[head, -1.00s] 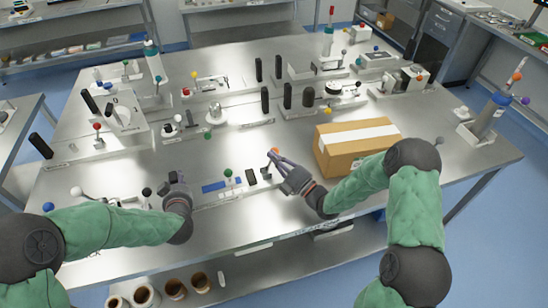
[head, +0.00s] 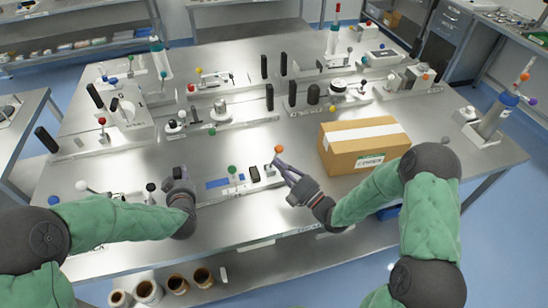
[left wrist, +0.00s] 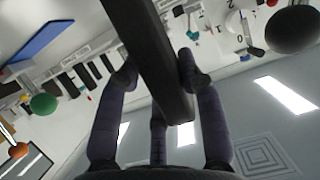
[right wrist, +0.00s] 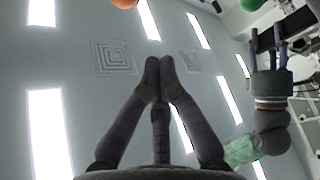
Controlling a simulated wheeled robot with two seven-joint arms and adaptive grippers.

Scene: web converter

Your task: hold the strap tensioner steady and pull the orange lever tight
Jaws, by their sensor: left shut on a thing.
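The strap tensioner appears to be the low assembly at the near middle of the table, with a blue strip (head: 218,183) and an orange ball knob (head: 279,149) at its right end. The orange knob also shows at the top edge of the right wrist view (right wrist: 124,3). My left gripper (head: 178,172) is at the assembly's left; in the left wrist view its fingers are closed around a dark bar (left wrist: 150,55). My right gripper (head: 279,165) is just on the near side of the orange knob. In the right wrist view its fingertips (right wrist: 160,62) meet, with nothing between them.
A cardboard box (head: 340,158) stands to the right of my right gripper. A green ball knob (head: 232,169) rises between the grippers. Several small fixtures with coloured knobs fill the back of the table. The table front right of the box is clear.

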